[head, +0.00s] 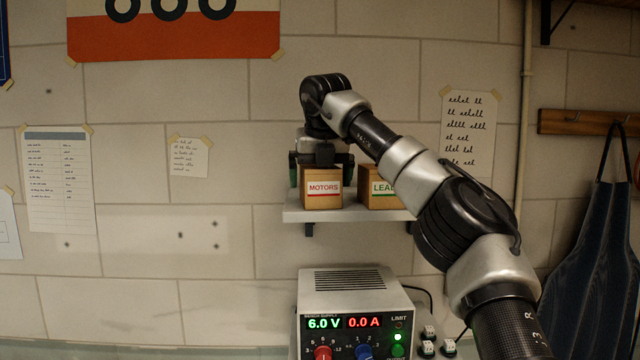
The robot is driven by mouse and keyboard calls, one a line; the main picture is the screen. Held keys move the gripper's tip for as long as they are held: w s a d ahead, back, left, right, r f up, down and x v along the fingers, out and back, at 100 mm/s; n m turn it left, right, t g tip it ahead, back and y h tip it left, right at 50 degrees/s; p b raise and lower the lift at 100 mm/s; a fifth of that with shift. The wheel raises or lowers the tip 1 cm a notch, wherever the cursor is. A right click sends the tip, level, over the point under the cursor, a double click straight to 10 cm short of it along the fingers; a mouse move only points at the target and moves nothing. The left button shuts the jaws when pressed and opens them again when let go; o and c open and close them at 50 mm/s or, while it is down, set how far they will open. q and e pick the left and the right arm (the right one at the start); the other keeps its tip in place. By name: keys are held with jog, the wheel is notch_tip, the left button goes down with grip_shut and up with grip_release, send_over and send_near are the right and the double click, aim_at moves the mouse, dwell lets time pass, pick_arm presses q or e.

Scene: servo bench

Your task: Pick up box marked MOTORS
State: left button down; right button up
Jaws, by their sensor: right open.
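The box marked MOTORS (323,190) is a small brown box with a white label and red line, upright on the wall shelf. My right arm reaches up from the lower right, and my right gripper (321,166) is at the box's top, its jaws open with dark fingers showing at the left and right. Whether the fingers touch the box I cannot tell. My left gripper is not in view.
A second brown box (378,201), its label partly hidden by my arm, stands just right on the same shelf (350,215). A power supply (350,292) showing 6.0 V stands below. A blue apron (590,260) hangs at right.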

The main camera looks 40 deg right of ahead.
jog(key=shift+a, duration=0.15)
jog(key=shift+f, duration=0.25)
dwell(0.3)
jog(key=shift+c, duration=0.2)
jog(key=c, duration=1)
